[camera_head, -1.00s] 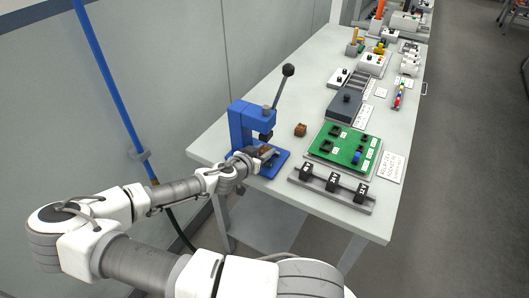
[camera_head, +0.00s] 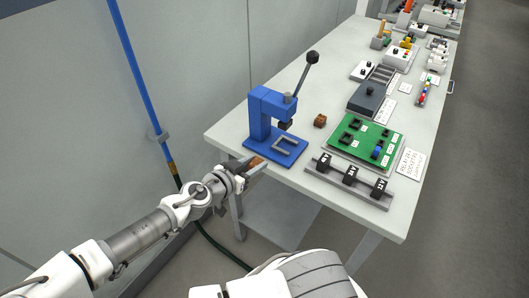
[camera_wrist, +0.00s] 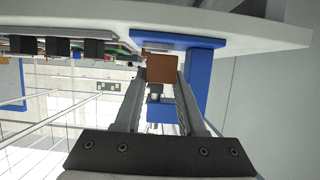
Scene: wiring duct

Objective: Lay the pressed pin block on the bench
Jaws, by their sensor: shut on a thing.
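The brown pin block (camera_head: 257,160) is held between the two fingertips of my gripper (camera_head: 250,166), at the near left edge of the bench (camera_head: 226,136). In the wrist view the block (camera_wrist: 161,68) shows as a brown square between the fingers (camera_wrist: 158,85). The blue press (camera_head: 265,112) stands on the bench just beyond, its lever raised and the U-shaped fixture on its base empty. The pins of the held block cannot be made out.
A green socket board (camera_head: 365,137) and a rack with black modules (camera_head: 349,182) lie further right. Bare bench top shows left of the press and between the press and the rack.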

